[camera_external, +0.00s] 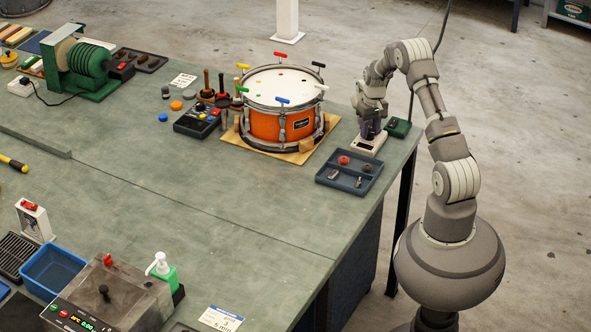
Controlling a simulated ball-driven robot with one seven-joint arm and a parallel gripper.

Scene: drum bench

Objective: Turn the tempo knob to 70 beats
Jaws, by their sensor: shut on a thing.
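A small cream box (367,146), which looks like the tempo unit, stands on the bench's right side, between the drum and the right edge. My gripper (370,134) points down onto the top of this box and is shut on the tempo knob there. The fingers cover the knob, so its pointer and the beat scale cannot be read in this view. A dark marking shows on the front part of the box.
An orange snare drum (272,124) with coloured keys stands on a wooden board just left. A dark tray (332,182) with small parts lies in front. A green box (398,128) sits close at the right, near the bench edge. The bench's middle (190,200) is clear.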

